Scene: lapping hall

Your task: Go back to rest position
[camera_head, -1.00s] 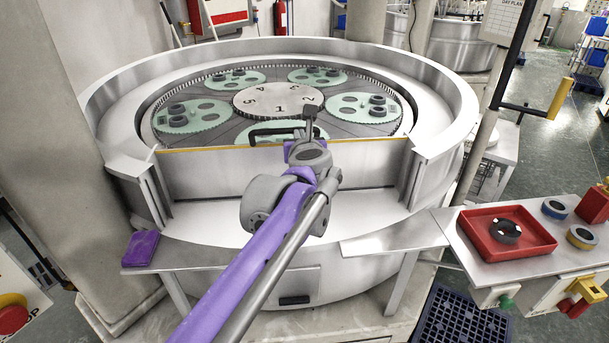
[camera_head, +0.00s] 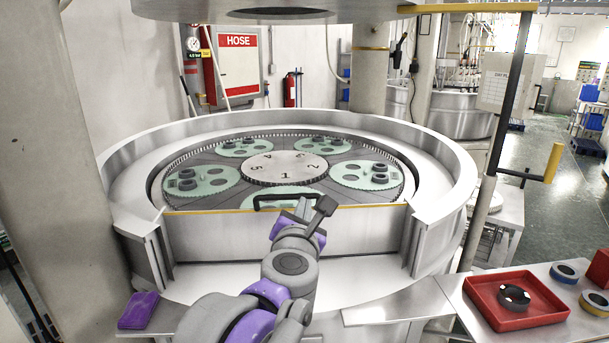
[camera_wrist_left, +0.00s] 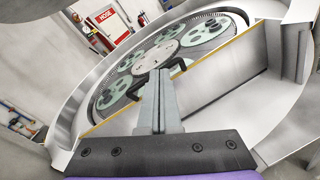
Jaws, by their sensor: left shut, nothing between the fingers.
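My left gripper (camera_head: 304,205) is in front of the lapping machine, near the middle of its low front wall (camera_head: 220,235). In the left wrist view its two grey fingers (camera_wrist_left: 159,88) lie together with nothing between them. A black handle (camera_head: 275,196) on the front wall is close beyond the fingertips. In the left wrist view the fingers hide its middle, so I cannot tell whether they touch it. My left arm reaches up from the bottom of the head view. My right gripper is not in view.
The machine's round rim (camera_head: 450,185) encloses green carriers (camera_head: 365,174) with dark rings and a numbered centre plate (camera_head: 285,168). A purple pad (camera_head: 138,310) lies at the left front. On the right, a side table holds a red tray (camera_head: 475,300) and rings (camera_head: 565,272).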

